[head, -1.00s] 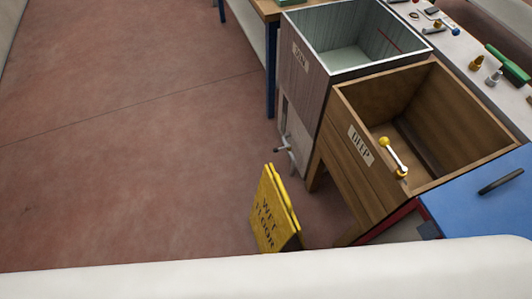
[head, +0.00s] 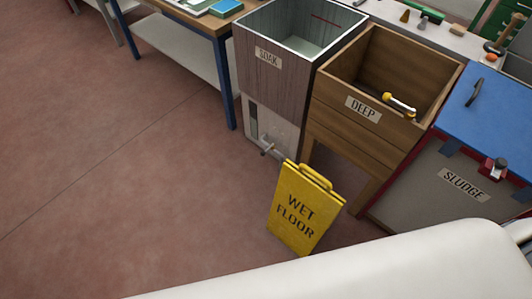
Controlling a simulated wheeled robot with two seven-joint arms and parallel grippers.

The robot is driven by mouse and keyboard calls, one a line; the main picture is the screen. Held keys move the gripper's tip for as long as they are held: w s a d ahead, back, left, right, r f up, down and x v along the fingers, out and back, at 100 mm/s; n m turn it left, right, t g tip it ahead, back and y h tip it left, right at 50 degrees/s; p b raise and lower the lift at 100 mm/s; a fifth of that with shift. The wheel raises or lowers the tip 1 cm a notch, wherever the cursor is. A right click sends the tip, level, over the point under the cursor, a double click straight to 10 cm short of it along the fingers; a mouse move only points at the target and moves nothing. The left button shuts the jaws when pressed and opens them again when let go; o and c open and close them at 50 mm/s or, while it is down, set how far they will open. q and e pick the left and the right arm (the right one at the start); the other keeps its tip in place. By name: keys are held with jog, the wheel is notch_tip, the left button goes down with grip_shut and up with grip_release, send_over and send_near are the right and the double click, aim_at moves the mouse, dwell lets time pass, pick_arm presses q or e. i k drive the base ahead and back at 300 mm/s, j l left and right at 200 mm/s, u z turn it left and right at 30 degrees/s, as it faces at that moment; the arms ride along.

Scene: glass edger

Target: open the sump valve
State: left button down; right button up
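A small metal valve with a cross handle (head: 268,150) sticks out low on the front of the SOAK tank (head: 262,90), near the floor. A second fitting with a dark red and metal top (head: 497,166) is on the front of the SLUDGE box (head: 430,185). I cannot tell from the picture which of the two is the sump valve, or whether either is open. Neither of my grippers is in view.
A yellow WET FLOOR sign (head: 305,210) stands on the floor just in front of the SOAK valve. The wooden DEEP bin (head: 335,95) holds a yellow-ended handle (head: 399,104). A blue-legged table (head: 228,85) stands left of the tank. The floor at left is clear.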

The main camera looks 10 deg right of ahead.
aim_at(267, 150)
jog(key=i+j+z, duration=0.15)
jog(key=j, duration=0.15)
jog(key=i+j+z, duration=0.15)
jog(key=j, duration=0.2)
jog(key=i+j+z, duration=0.2)
jog(key=j+z, duration=0.15)
jog(key=j, duration=0.3)
jog(key=i+j+z, duration=0.15)
jog(key=j, duration=0.25)
